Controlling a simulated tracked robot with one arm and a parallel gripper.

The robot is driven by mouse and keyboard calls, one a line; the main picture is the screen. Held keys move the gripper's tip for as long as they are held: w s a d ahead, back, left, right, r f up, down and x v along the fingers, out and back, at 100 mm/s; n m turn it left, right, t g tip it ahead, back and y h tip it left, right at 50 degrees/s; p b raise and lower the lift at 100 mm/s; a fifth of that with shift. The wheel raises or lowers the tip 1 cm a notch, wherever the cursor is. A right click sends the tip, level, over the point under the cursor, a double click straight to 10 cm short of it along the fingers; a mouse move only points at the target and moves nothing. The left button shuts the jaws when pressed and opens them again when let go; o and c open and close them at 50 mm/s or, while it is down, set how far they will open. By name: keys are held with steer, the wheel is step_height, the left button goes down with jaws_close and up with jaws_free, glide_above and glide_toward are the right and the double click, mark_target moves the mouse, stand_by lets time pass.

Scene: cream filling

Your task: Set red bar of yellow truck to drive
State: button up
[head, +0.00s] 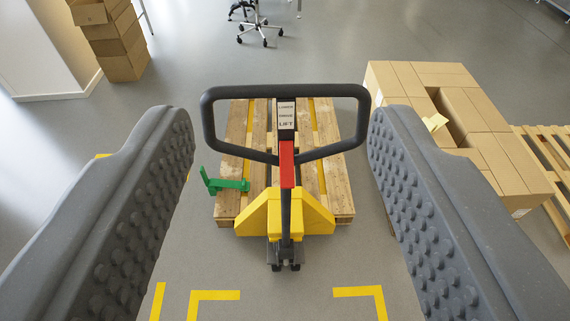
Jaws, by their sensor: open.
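The yellow pallet truck (316,214) stands upright in the middle, facing me. Its dark loop handle (284,91) is at the top of the shaft. A label plate (286,114) on the handle lists lower, drive and lift from top to bottom. The red bar (287,166) lies along the shaft below the plate, its upper end under the word lift. I cannot tell its exact setting. My gripper (281,122) is open and empty, one textured finger on each side of the handle, apparently nearer to me than the handle. It touches nothing that I can see.
A wooden pallet (340,185) lies behind the truck. A green lever-like part (225,184) shows at its left. Cardboard boxes (480,150) stand at right beside another pallet (553,165). Stacked boxes (112,43) and a chair (259,28) are farther back. Yellow floor marks (215,295) lie in front.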

mark_target(287, 178)
steer(key=w+f+t+h+b, duration=0.1)
steer(key=w+f, duration=1.5)
steer(key=f, duration=0.4)
steer(key=w+d+f+t+y+b, duration=0.1)
steer(key=w+f, duration=0.1)
steer(key=f, duration=1)
steer(key=w+f, duration=0.2)
steer(key=f, duration=0.9)
steer(key=shift+w+d, duration=0.15)
steer(key=shift+w, duration=6.2)
